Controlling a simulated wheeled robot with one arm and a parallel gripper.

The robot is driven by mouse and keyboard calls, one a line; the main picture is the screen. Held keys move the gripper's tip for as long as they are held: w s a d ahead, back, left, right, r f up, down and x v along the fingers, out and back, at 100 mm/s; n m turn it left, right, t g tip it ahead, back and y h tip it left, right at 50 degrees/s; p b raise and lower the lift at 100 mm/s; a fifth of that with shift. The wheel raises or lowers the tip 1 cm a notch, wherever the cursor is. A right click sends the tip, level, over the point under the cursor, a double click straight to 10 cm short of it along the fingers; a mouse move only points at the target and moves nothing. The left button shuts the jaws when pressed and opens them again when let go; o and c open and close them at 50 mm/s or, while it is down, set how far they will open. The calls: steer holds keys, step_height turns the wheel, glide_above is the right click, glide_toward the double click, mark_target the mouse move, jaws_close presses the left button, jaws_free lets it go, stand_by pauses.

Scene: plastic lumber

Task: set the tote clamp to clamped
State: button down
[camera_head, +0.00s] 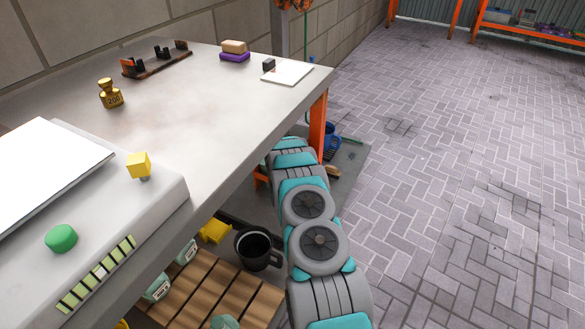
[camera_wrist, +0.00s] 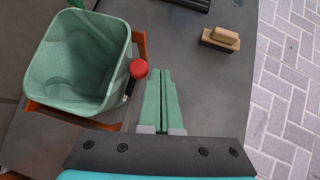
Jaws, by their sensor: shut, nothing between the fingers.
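In the wrist view a pale green tote (camera_wrist: 82,62) stands in an orange frame (camera_wrist: 72,115) at the left. A red round knob (camera_wrist: 138,69), apparently the tote clamp's handle, sits at the tote's right side; a short light and dark piece below it is partly hidden. My gripper (camera_wrist: 160,73) is shut and empty, its green fingertips just right of the knob. Whether they touch the knob I cannot tell. In the head view my arm reaches down past the table, and the gripper and the tote are hidden.
A wooden brush (camera_wrist: 221,39) lies on the dark surface right of my gripper. A dark object is cut off at the top. In the head view the grey table (camera_head: 150,100) overhangs a lower shelf with a black mug (camera_head: 254,247) and wooden slats. The paved floor at right is open.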

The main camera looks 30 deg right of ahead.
steer(key=b+v, duration=0.2)
steer(key=v, duration=0.5)
steer(key=shift+s+a+r+b, duration=0.2)
steer(key=shift+r+b, duration=0.05)
steer(key=shift+b, duration=0.05)
stand_by(0.8)
